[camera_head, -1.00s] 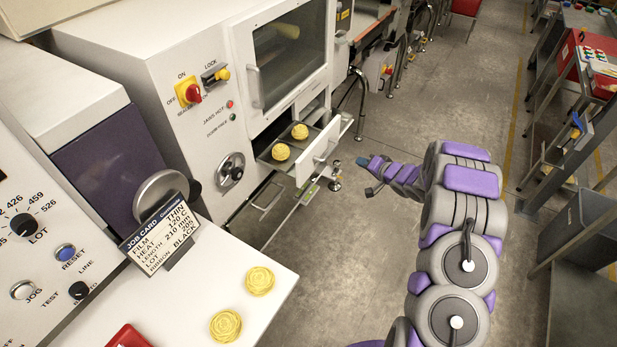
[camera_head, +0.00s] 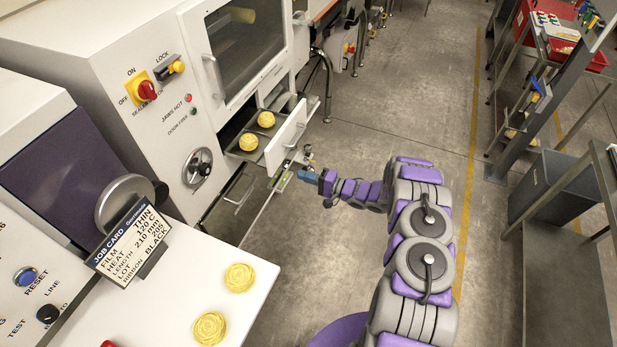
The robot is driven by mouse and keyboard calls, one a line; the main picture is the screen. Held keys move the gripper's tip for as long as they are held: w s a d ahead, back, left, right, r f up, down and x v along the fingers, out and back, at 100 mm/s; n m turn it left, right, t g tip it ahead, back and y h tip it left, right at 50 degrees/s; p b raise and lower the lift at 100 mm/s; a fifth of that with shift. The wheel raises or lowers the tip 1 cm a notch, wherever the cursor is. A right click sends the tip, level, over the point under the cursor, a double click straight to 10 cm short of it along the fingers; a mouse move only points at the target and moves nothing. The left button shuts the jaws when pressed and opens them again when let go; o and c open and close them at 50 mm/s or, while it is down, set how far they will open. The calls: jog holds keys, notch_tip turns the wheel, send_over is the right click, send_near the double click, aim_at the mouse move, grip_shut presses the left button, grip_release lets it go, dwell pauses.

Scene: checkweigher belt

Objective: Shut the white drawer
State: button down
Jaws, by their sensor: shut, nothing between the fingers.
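The white drawer (camera_head: 288,133) sticks out open from the white machine, below its windowed door. Two round yellow pieces (camera_head: 257,130) lie inside it. A small handle shows on the drawer's outer face. My gripper (camera_head: 309,177) is shut and empty, just right of and below the drawer front in the picture. It appears apart from the front, though the exact gap in depth is hard to tell.
A low metal rail (camera_head: 258,217) runs under the drawer, close to my gripper. A white counter (camera_head: 172,290) with two yellow pieces and a job card (camera_head: 128,238) stands at the lower left. Grey floor (camera_head: 400,110) is open to the right. Metal racks stand farther right.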

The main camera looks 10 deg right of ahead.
aim_at(272, 165)
jog(key=b+x, duration=0.1)
jog(key=x, duration=0.8)
jog(key=shift+f+b, duration=0.1)
jog(key=shift+b, duration=0.3)
jog(key=shift+w+a, duration=0.3)
jog(key=shift+a, duration=0.15)
